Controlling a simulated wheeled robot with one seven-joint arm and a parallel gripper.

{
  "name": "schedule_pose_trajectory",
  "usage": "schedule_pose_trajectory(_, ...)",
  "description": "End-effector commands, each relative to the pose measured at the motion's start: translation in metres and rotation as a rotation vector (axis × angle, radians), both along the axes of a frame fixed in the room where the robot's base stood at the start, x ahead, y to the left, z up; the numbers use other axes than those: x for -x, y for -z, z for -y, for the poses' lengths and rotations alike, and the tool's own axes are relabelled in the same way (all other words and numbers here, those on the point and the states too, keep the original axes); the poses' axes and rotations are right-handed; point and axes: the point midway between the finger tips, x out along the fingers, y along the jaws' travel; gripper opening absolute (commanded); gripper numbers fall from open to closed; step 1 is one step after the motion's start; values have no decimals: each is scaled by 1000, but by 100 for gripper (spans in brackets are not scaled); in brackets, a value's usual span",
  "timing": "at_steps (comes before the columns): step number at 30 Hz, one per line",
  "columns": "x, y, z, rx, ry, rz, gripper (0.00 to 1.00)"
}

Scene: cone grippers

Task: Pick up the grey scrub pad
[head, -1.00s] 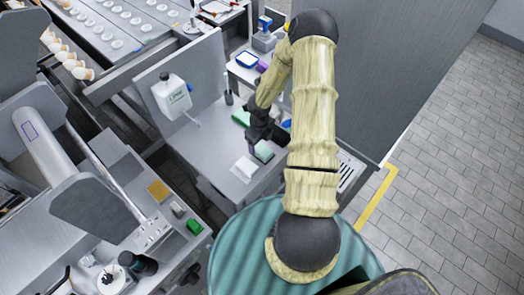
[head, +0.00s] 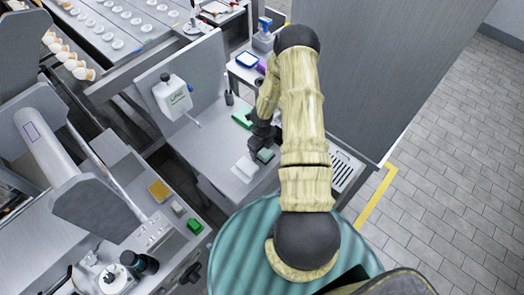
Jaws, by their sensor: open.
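My gripper (head: 264,138) is open over the steel counter by the sink wall, at the end of my sleeved arm. Its fingers are small and dark here. Just below it in the picture lies a small grey-green block (head: 265,156), close to the fingers; I cannot tell whether they touch. A small light grey pad (head: 178,207) lies on the lower left counter, between a yellow sponge (head: 159,190) and a green pad (head: 195,226), well away from my gripper. Which of the two greyish pieces is the grey scrub pad is hard to tell.
A white cloth (head: 246,167) lies left of the grey-green block. A larger green pad (head: 242,119) lies behind, near a dark upright container (head: 229,98). A white dispenser (head: 172,97) hangs on the panel. A tall grey wall (head: 390,70) stands right of my arm.

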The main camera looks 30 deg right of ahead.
Motion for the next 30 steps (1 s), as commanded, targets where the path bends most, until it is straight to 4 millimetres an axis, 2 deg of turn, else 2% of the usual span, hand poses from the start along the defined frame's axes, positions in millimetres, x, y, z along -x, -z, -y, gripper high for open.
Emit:
schedule_pose_trajectory(2, 0, 0, 0, 0, 0, 0, 71)
schedule_pose_trajectory(9, 0, 0, 0, 0, 0, 0, 26)
schedule_pose_trajectory(12, 0, 0, 0, 0, 0, 0, 20)
schedule_pose_trajectory(18, 0, -2, 0, 0, 1, 0, 20)
schedule_pose_trajectory(22, 0, -11, 0, -1, 2, 2, 20)
schedule_pose_trajectory(26, -1, -31, 1, 0, 3, 3, 20)
schedule_pose_trajectory(30, 0, -59, 1, 0, 3, 2, 20)
